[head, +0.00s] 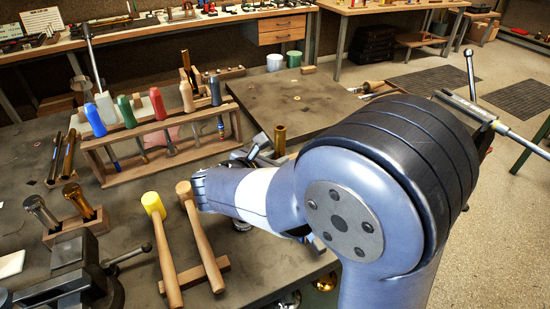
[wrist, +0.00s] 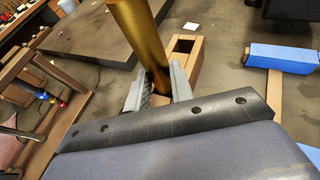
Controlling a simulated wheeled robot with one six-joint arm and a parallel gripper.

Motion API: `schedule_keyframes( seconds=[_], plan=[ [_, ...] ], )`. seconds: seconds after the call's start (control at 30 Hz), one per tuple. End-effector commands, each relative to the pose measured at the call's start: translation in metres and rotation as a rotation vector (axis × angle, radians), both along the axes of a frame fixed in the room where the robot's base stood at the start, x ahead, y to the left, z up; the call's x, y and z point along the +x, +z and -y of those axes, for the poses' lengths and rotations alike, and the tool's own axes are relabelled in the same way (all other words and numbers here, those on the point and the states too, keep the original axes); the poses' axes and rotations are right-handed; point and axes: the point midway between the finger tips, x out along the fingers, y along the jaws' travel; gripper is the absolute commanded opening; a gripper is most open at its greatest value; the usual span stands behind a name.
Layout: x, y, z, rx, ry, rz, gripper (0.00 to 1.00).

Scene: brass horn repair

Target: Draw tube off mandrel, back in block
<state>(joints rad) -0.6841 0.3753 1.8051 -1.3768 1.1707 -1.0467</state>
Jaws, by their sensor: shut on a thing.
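A brass tube (head: 280,139) stands about upright beside my gripper in the head view. In the wrist view the tube (wrist: 141,40) runs down between the two fingers of my gripper (wrist: 158,90), which is shut on it. A wooden block (wrist: 187,46) with an empty square opening lies right behind the fingers. The tube's lower end is hidden by the fingers, so I cannot tell whether it sits in the block. A bare steel rod (head: 518,138), which looks like the mandrel, sticks out to the right behind my arm.
A tool rack (head: 155,140) with coloured handles stands left of my gripper. Two mallets (head: 160,240) lean in front. A second wooden block (head: 75,228) holds a steel and a brass piece near a vise (head: 75,275). A flat dark plate (head: 300,98) lies behind my gripper.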

Motion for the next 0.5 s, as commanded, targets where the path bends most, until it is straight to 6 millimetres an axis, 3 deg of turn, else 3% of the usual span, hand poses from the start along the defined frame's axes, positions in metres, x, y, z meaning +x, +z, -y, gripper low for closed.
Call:
schedule_keyframes(
  seconds=[0.5],
  plan=[
    [0.000, -0.014, 0.000, 0.001, 0.000, 0.001, 0.00]
  ],
)
